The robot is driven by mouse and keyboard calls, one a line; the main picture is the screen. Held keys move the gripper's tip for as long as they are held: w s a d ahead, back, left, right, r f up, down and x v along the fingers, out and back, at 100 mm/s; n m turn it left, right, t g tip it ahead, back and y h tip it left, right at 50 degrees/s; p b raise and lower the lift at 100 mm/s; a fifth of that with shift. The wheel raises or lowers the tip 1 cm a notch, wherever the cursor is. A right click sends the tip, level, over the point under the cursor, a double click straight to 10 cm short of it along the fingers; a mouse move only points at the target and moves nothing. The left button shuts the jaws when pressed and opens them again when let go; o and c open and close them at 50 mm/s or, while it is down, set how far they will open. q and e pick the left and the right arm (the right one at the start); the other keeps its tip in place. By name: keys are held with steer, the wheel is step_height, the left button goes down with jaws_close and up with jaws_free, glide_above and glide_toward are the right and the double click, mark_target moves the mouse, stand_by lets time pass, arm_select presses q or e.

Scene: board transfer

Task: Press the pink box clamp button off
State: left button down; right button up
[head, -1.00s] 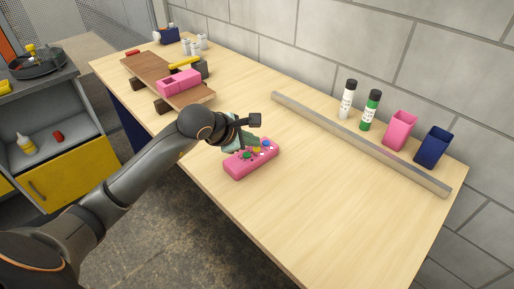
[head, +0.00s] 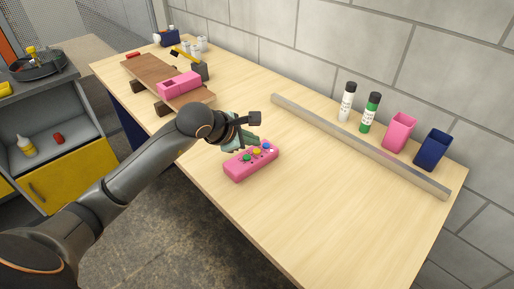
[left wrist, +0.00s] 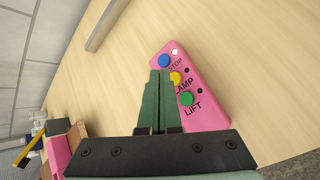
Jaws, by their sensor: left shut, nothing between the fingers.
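The pink button box (head: 238,173) lies on the wooden table in front of my left gripper. It also shows in the left wrist view (left wrist: 208,116). It carries a blue button (left wrist: 164,61) marked STOP, a yellow button (left wrist: 176,79) whose label is partly hidden and reads "AMP", and a green button (left wrist: 187,98) marked LIFT. The small light by STOP looks white; those by the other two look dark. My left gripper (head: 240,147) is shut and empty, its fingertips above the box, close to the buttons. Contact cannot be told. My right gripper is not in view.
A metal rail (head: 350,142) runs along the wall side, before two bottles, a pink cup (head: 400,132) and a blue cup (head: 432,149). The front right table is clear.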

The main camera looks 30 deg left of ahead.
mark_target(253, 154)
arm_select(q)
steer(key=shift+r, duration=0.15)
step_height(253, 154, up, 6)
steer(key=p, duration=0.3)
steer(key=shift+p, duration=0.4)
